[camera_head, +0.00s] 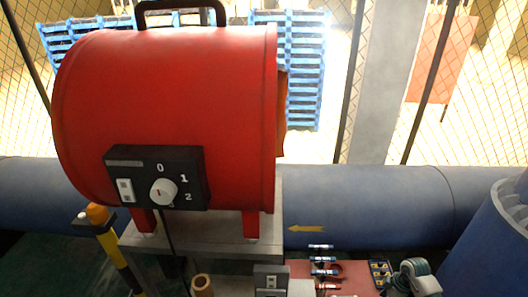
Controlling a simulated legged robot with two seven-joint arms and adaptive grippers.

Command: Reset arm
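A red cylindrical machine (165,100) with a black top handle (180,6) fills the left and middle of the head view. Its black control panel (183,193) carries a white round knob (163,192) with the marks 0, 1 and 2 around it, and a white switch (125,190). I cannot tell for sure which mark the knob points to. Neither of my grippers shows in this view.
The machine stands on a grey block (215,240). A large blue pipe (375,205) runs behind. A red surface (350,274) with small tools and a teal-grey device (415,275) is at lower right. A yellow-black post (115,255) stands left. Wire fence (480,120) closes the back.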

